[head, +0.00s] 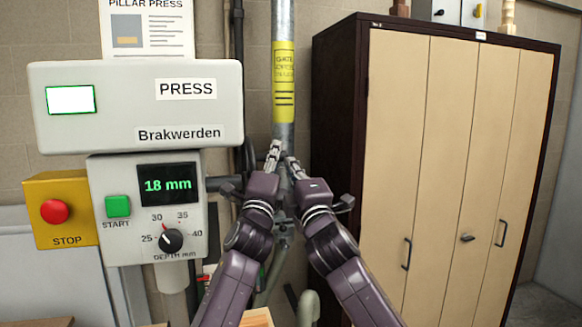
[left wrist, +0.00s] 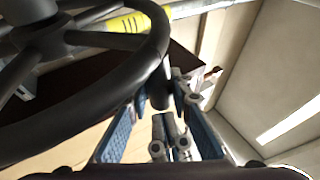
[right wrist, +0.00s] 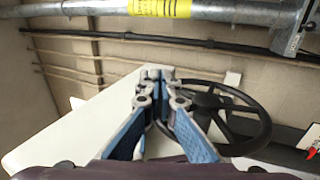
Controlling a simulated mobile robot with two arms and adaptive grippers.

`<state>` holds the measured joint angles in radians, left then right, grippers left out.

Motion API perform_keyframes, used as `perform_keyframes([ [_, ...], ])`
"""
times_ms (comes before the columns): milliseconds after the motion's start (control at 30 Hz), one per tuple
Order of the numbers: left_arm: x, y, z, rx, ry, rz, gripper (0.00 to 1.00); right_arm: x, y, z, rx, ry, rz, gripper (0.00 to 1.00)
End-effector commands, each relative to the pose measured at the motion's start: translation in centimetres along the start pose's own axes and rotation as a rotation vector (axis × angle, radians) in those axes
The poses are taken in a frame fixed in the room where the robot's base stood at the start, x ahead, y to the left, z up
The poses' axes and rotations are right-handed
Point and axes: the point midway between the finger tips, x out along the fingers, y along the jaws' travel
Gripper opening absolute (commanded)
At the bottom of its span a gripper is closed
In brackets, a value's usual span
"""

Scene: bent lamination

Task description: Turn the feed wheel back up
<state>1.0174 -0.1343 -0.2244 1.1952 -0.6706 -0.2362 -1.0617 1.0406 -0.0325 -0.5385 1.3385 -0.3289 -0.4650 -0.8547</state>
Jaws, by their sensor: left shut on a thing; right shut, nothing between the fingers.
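The feed wheel (left wrist: 82,118) is a dark ring with spokes, large in the left wrist view. It also shows in the right wrist view (right wrist: 257,110), partly behind my right fingers. In the head view my arms hide most of it. My left gripper (head: 274,150) is at the wheel's rim, shut on its dark handle (left wrist: 161,96). My right gripper (head: 291,163) is shut and empty, close beside the left one in the head view. It also shows in the right wrist view (right wrist: 157,78). The press display (head: 168,184) reads 18 mm.
The press head (head: 190,110) and the depth dial (head: 171,240) are on the left, beside a red stop button (head: 54,211) and a green start button (head: 118,206). A grey pipe with a yellow label (head: 284,80) rises behind the grippers. A tall cabinet (head: 445,150) stands on the right.

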Motion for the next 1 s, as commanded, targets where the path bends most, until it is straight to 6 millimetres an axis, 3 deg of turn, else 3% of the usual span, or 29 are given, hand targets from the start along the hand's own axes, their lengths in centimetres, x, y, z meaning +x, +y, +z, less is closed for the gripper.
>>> perform_keyframes([
  [967,-0.2,-0.3,-0.7,-0.004,0.011,-0.008,0.00,2.0,0.7,0.5,-0.001,-0.010,0.000,0.00],
  [1000,-0.2,-0.2,-0.7,-0.004,0.011,-0.008,0.22,2.0,0.7,0.6,-0.001,-0.010,-0.001,0.00],
])
